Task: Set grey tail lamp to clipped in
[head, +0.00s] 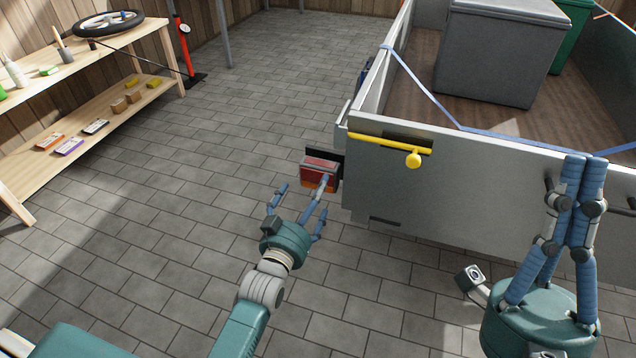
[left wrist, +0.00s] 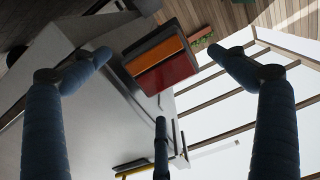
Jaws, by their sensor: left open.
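The tail lamp (head: 318,171), with a red and orange lens in a grey housing, is at the near left corner of the grey trailer (head: 480,185). A black plate (head: 337,154) shows behind it. I cannot tell whether the lamp is fully seated against it. My left gripper (head: 305,195) is open, its fingers spread just in front of the lamp. In the left wrist view the lamp (left wrist: 160,62) is tilted between the fingertips, with no clear contact.
A yellow lever (head: 390,146) is on the trailer's end panel, right of the lamp. A grey bin (head: 498,55) stands inside the trailer, with a blue strap (head: 425,88). Wooden shelves (head: 85,110) with small items stand at the left. The paved floor (head: 200,150) between is clear.

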